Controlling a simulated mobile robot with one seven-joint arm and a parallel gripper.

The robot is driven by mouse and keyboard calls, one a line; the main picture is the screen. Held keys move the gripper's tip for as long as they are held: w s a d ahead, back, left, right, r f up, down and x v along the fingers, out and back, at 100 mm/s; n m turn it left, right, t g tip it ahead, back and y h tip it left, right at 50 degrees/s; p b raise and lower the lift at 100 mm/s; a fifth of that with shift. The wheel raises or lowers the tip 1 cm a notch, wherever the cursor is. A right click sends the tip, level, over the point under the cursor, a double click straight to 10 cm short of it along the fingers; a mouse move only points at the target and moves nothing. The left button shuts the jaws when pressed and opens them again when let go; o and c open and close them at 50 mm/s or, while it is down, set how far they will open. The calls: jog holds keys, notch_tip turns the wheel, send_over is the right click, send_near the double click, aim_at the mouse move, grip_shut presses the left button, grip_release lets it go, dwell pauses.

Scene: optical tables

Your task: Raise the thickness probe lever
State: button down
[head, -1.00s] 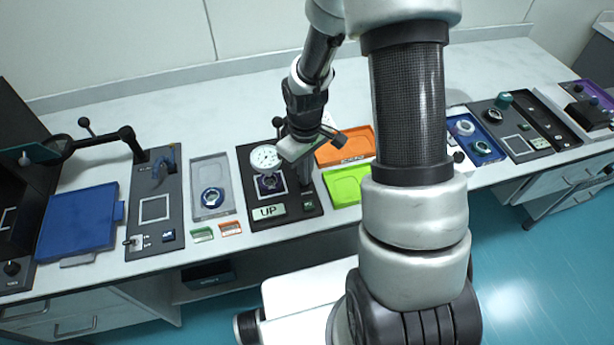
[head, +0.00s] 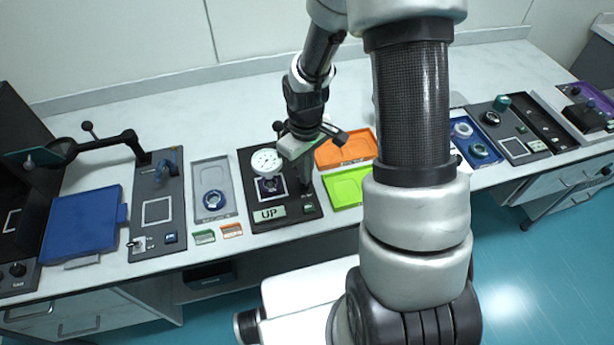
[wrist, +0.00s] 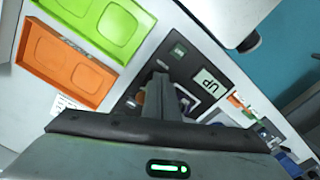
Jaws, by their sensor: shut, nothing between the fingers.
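The thickness probe stands on a black base (head: 241,192) in the head view, with a white round dial (head: 266,161) above a framed square. A display (head: 269,214) on the base reads UP; it also shows upside down in the wrist view (wrist: 209,87). A black ball knob (head: 278,126), seemingly the lever's end, sticks up behind the dial, left of my gripper. My gripper (head: 306,186) is shut and empty, pointing down over the right part of the base. Its closed fingers also show in the wrist view (wrist: 159,86). The lever's lower part is hidden; contact with it cannot be told.
An orange tray (head: 364,148) and a green tray (head: 333,197) lie right of the probe. A grey tray (head: 210,174) with a ring lies left, beside another black device plate (head: 152,236) and a blue lidded box (head: 80,222). Bare bench lies behind.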

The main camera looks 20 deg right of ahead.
jog(key=r+p, duration=0.2)
jog(key=r, duration=0.1)
jog(key=r+p, duration=0.1)
jog(key=shift+s+r, duration=0.3)
jog(key=shift+s, duration=0.1)
jog(key=s+d+r+m+t, duration=0.1)
jog(key=s+r+m+t, duration=0.2)
jog(key=r, duration=1.6)
jog(key=s+a+r+m+t, duration=0.1)
jog(key=s+r+m+t, duration=0.1)
jog(key=s+r, duration=0.8)
jog(key=shift+s+r+m+t+p, duration=0.3)
jog(key=shift+s+r+m+p, duration=0.15)
jog(key=shift+s+m, duration=0.1)
